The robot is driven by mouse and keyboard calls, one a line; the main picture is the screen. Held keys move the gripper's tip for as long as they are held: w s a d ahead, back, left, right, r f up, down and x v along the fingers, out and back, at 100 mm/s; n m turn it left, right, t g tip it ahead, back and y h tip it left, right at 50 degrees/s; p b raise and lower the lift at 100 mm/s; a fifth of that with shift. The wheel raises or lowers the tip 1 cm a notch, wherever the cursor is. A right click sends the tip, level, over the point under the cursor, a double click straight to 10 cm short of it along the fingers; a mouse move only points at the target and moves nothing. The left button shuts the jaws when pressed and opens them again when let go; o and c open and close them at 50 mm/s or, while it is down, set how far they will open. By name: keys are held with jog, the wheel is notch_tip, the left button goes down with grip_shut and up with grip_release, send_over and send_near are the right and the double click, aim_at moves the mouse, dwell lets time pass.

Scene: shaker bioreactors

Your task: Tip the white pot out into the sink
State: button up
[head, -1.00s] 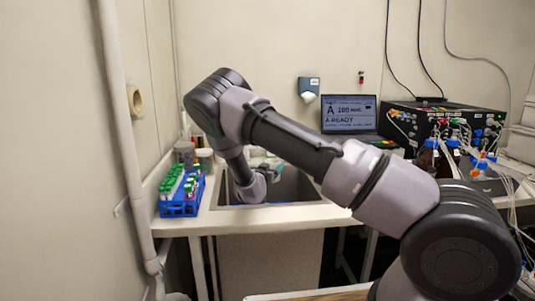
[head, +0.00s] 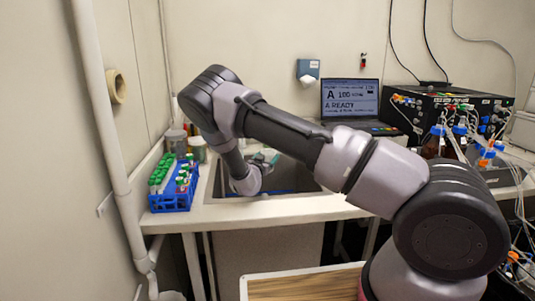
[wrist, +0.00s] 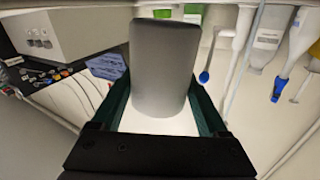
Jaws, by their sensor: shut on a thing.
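My gripper (wrist: 160,108) is shut on the white pot (wrist: 163,75). In the wrist view the pot stands out between the two dark green fingers, its side in grey shade and its near part bright white. In the head view my gripper (head: 266,160) is above the sink (head: 292,178), near its left back part. The pot cannot be made out there, as my wrist hides most of that spot. I cannot tell whether anything is left in the pot.
A blue rack (head: 173,200) of green-capped tubes stands left of the sink, with jars (head: 196,148) behind it. A laptop (head: 350,100) and a black box (head: 440,115) with bottles and tubing stand to the right. A wooden-topped surface (head: 300,286) is in front.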

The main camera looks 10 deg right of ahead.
jog(key=shift+f, duration=0.35)
jog(key=shift+m, duration=0.5)
jog(key=m, duration=0.1)
jog(key=r+m, duration=0.1)
jog(key=m, duration=0.1)
jog(key=shift+w+a+h, duration=0.1)
jog(key=shift+a+h, duration=0.05)
jog(key=shift+h, duration=0.15)
jog(key=shift+r+m, duration=0.2)
jog(key=shift+m, duration=0.5)
jog(key=shift+s+d+r+m, duration=0.5)
jog(key=shift+d+r+m, duration=0.25)
jog(key=shift+d+m, duration=0.1)
jog(key=shift+s+d+r+m, duration=0.45)
jog(key=shift+d+r+m, duration=0.25)
jog(key=shift+m, duration=0.15)
jog(key=d+m, duration=0.1)
jog(key=m, duration=0.2)
jog(key=s+m, duration=0.1)
jog(key=m, duration=0.3)
jog(key=d+m+h, duration=0.1)
jog(key=m, duration=0.2)
jog(key=shift+s+d+r+m, duration=0.2)
jog(key=shift+s+d+m, duration=0.05)
jog(key=shift+d+m, duration=0.15)
jog(key=shift+a+r, duration=0.1)
